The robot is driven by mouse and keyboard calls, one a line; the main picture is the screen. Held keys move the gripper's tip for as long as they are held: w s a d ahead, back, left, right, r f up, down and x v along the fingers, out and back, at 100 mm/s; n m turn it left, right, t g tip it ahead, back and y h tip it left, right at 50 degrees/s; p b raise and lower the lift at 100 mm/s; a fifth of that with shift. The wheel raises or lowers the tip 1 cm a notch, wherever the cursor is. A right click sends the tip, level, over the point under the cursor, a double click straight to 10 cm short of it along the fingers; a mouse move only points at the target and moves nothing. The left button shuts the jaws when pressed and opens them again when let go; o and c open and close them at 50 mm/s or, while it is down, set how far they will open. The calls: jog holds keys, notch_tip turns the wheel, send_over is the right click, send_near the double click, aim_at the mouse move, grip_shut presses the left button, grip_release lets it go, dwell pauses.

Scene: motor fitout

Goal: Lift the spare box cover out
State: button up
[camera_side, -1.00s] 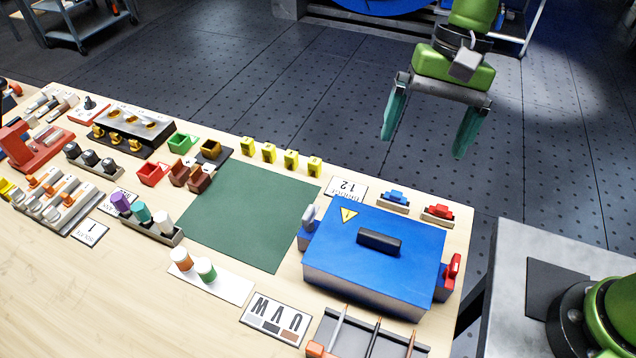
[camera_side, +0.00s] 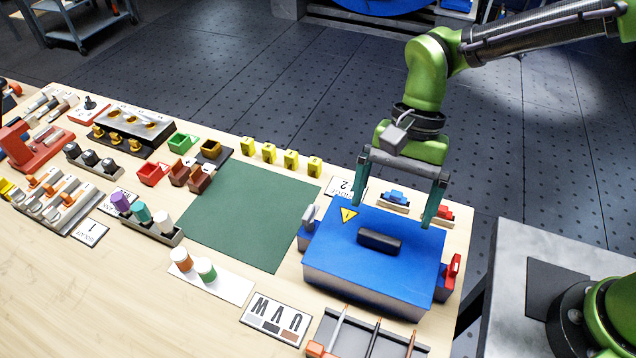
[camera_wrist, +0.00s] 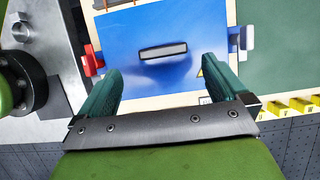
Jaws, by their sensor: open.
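The blue box cover (camera_side: 345,248) lies at the right end of the table, with a dark bar handle (camera_side: 380,240) on top and a yellow warning triangle. A grey latch (camera_side: 308,222) is at its left side and a red latch (camera_side: 452,272) at its right. The cover also shows in the wrist view (camera_wrist: 135,40), its handle (camera_wrist: 163,51) ahead of the fingers. My gripper (camera_side: 401,205) is open and empty, above and behind the cover, its teal fingers spread wide. It also shows in the wrist view (camera_wrist: 162,92). Whatever is under the cover is hidden.
Small blue (camera_side: 396,197) and red (camera_side: 445,213) parts sit behind the cover, near my fingers. A slotted tray (camera_side: 372,338) stands in front. The green mat (camera_side: 245,215) to the left is bare. Yellow blocks (camera_side: 290,159) line the back edge.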

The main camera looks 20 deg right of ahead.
aim_at(380, 236)
jog(key=x, duration=0.5)
jog(key=shift+a+f, duration=0.1)
jog(key=shift+a, duration=0.15)
jog(key=c, duration=1.4)
